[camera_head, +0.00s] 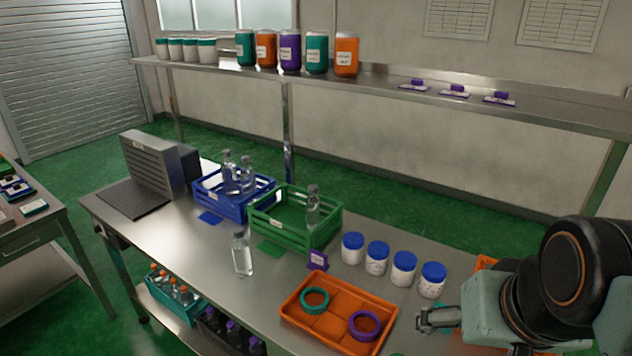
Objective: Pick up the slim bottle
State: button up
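A clear slim bottle (242,252) stands upright on the steel table, in front of the green crate and apart from it. Another clear bottle (312,208) stands in the green crate (284,243), at its right side. Two more clear bottles, one at the left (228,172) and one at the right (247,174), stand in the blue crate (213,199). My gripper (422,319) is at the lower right, beside the orange tray and well to the right of the loose bottle. Its fingers look apart, with nothing between them.
An orange tray (292,316) holds a teal ring and a purple ring. Several blue-lidded white jars (403,269) stand in a row behind it. A purple block (317,260) is near the tray. The table left of the loose bottle is clear. A shelf (390,83) runs behind.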

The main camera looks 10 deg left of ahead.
aim_at(240, 247)
jog(key=u, duration=1.25)
jog(key=i+j+z, duration=0.15)
jog(key=i+j, duration=0.3)
